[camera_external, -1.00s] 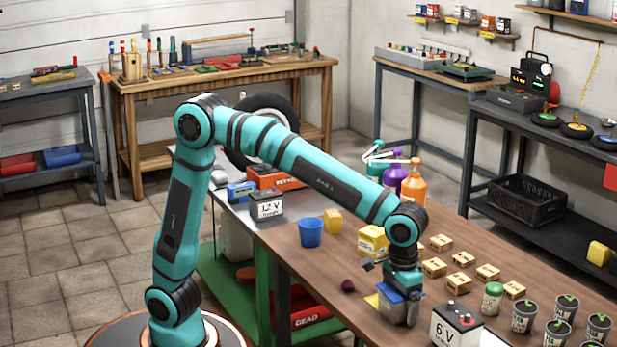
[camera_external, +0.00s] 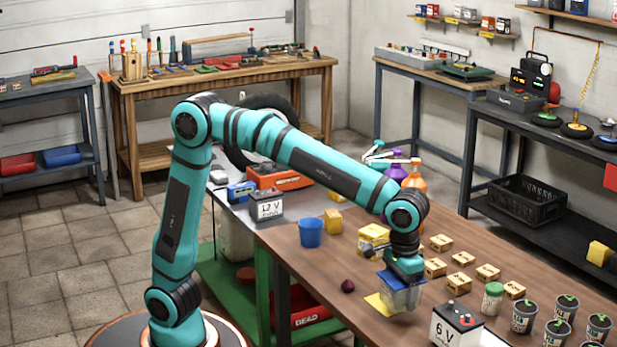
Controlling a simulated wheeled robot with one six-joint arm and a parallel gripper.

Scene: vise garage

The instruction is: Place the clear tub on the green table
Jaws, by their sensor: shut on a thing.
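The clear tub (camera_external: 401,297) is a see-through container with a bluish rim, in the right half of the view. My gripper (camera_external: 403,277) points down and is shut on it near the rim. The tub hangs over or just above the brown tabletop; the exact gap cannot be told.
A 6 V battery (camera_external: 455,326), a green-lidded jar (camera_external: 492,301) and several dark cups (camera_external: 524,317) stand right of the tub. Small yellow boxes (camera_external: 461,258) lie behind. A dark red lump (camera_external: 348,286) and blue cup (camera_external: 310,233) are to the left.

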